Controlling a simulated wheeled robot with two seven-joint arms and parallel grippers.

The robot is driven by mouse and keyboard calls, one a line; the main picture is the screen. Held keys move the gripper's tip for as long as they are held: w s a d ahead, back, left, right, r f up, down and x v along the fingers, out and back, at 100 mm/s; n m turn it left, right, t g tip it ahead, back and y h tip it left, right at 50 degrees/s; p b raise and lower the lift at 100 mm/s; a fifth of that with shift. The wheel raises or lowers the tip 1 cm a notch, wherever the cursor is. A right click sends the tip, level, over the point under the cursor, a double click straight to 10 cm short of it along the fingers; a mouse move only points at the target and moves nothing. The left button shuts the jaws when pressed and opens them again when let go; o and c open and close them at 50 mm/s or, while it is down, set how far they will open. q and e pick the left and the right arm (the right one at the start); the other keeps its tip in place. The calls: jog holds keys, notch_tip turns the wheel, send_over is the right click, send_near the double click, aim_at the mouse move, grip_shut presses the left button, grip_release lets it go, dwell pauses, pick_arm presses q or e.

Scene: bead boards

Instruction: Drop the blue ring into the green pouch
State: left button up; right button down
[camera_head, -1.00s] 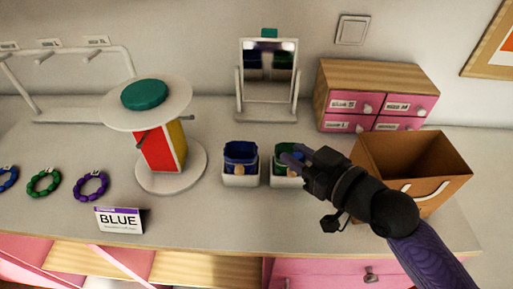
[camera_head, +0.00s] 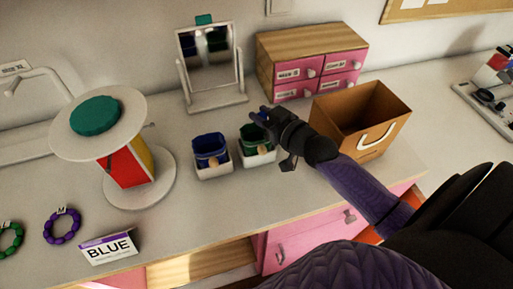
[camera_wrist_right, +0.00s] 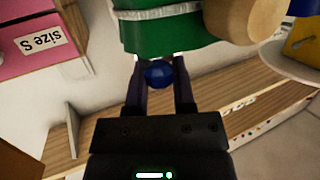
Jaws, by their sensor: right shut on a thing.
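My right gripper (camera_head: 259,114) is shut on a small blue thing, which looks like the blue ring (camera_wrist_right: 158,75); only a rounded blue part shows between the fingers in the wrist view. The green pouch (camera_head: 256,138) sits in a white holder on the counter, and the gripper's fingertips appear above its back edge in the head view. In the wrist view the green pouch (camera_wrist_right: 165,35) lies just beyond the fingertips, apart from or touching them, I cannot tell. My left gripper is not in view.
A blue pouch (camera_head: 208,150) in a white holder stands left of the green one. A brown box (camera_head: 345,125) and a pink-drawer cabinet (camera_head: 300,65) stand to the right and behind. A mirror (camera_head: 210,60), a round stand (camera_head: 125,145), a BLUE sign (camera_head: 108,247) and a purple bracelet (camera_head: 62,226) stand around.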

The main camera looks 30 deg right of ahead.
notch_tip(320, 180, down, 2)
jog(key=shift+f+b, duration=0.15)
jog(key=shift+b, duration=0.45)
jog(key=shift+r, duration=0.2)
jog(key=shift+c, duration=1.8)
grip_release()
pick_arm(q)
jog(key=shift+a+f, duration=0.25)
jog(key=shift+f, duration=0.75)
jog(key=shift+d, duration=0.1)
pick_arm(e)
jog(key=shift+s, duration=0.1)
pick_arm(q)
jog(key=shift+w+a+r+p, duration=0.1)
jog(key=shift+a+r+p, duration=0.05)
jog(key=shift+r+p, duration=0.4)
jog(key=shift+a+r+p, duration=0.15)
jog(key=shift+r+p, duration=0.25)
jog(key=shift+p, duration=0.15)
pick_arm(e)
jog(key=v, duration=0.9)
jog(key=shift+s, duration=0.35)
